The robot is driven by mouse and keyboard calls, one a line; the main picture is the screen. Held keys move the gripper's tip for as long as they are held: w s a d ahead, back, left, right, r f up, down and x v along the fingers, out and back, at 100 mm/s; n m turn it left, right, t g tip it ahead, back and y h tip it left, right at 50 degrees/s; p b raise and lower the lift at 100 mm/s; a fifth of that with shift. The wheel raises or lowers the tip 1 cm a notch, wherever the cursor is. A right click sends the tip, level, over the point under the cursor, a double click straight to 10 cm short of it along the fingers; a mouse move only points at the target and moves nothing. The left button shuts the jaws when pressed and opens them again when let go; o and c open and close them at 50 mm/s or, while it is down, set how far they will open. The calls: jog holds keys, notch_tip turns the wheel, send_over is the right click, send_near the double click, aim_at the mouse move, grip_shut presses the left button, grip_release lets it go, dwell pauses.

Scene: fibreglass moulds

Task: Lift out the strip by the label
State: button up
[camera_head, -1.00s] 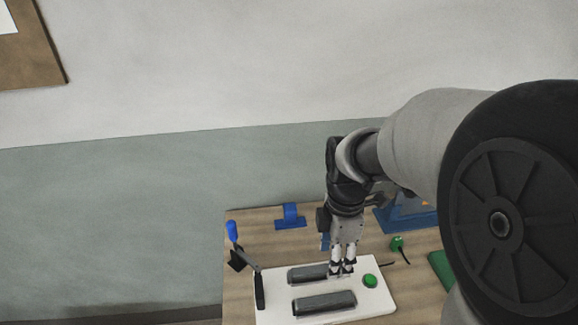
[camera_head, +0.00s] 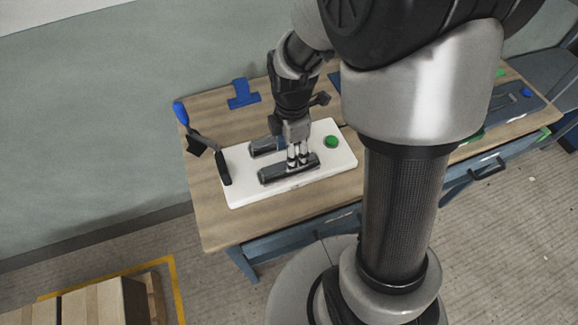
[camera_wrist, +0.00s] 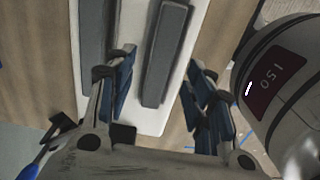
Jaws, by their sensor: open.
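Two dark grey strips lie side by side on a white board (camera_head: 240,190), a near strip (camera_head: 272,175) and a far strip (camera_head: 262,147). The near strip also shows in the wrist view (camera_wrist: 166,55), with the far strip (camera_wrist: 97,40) to its left. My gripper (camera_head: 299,160) points down over the right part of the near strip. In the wrist view my gripper (camera_wrist: 163,62) is open, its blue-lined fingers on either side of the near strip. I cannot tell whether they touch it. I make out no readable label on either strip.
A blue stand (camera_head: 242,94) is behind on the wooden table (camera_head: 220,230).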

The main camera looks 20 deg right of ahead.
notch_tip(320, 180, down, 4)
jog(key=shift+a+b, duration=0.1)
jog(key=shift+b, duration=0.6)
jog(key=shift+r, duration=0.1)
jog(key=shift+c, duration=0.3)
grip_shut()
